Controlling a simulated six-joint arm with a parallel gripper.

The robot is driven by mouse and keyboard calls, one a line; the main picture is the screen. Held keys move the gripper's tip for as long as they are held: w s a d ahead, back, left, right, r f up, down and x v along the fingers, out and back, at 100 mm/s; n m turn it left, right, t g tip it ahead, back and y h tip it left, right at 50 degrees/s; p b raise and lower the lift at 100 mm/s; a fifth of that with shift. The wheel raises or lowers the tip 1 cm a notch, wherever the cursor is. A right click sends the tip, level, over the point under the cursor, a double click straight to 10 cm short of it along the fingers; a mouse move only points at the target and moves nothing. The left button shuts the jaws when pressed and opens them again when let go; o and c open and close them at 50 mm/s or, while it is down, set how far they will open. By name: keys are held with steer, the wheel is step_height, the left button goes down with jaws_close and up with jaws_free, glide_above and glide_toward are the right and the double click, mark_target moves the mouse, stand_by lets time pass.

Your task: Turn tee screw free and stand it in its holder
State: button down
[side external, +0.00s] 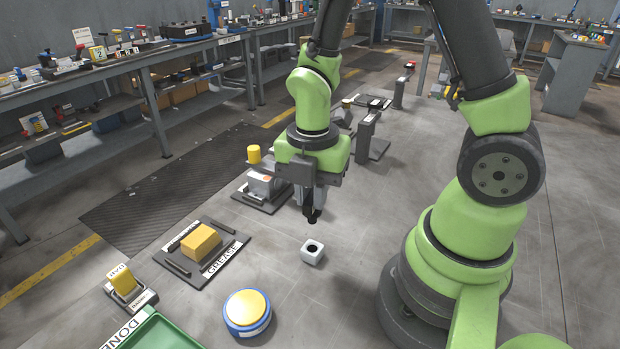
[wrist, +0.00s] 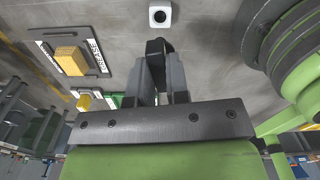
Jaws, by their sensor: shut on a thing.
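My gripper (side external: 311,194) points down in the middle of the side view and is shut on a dark piece, which I take to be the tee screw (side external: 312,215). Its dark end sticks out below the fingers, clear of the floor. In the wrist view the dark piece (wrist: 155,46) shows at the tips of my gripper (wrist: 165,72); its crossbar cannot be made out. A small light grey block with a dark round hole, seemingly the holder (side external: 313,253), stands on the floor below the gripper and toward the camera. The holder (wrist: 160,14) shows beyond the fingertips in the wrist view, its hole empty.
Left of the holder lies a dark mat (side external: 176,262) with a yellow block (side external: 201,242). A blue round button with a yellow top (side external: 247,309) and a green tray (side external: 160,333) are nearer the camera. A grey fixture (side external: 262,184) sits behind-left. Floor around the holder is clear.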

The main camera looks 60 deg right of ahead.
mark_target(312, 222)
steer(key=shift+f+m, duration=0.55)
steer(key=shift+f, duration=0.7)
steer(key=shift+f+m, duration=0.55)
steer(key=shift+f, duration=0.7)
steer(key=shift+f, duration=1.65)
steer(key=c, duration=1)
jaws_free()
steer(key=shift+c, duration=0.2)
steer(key=shift+r, duration=0.1)
step_height(312, 222, up, 10)
steer(key=shift+f, duration=0.15)
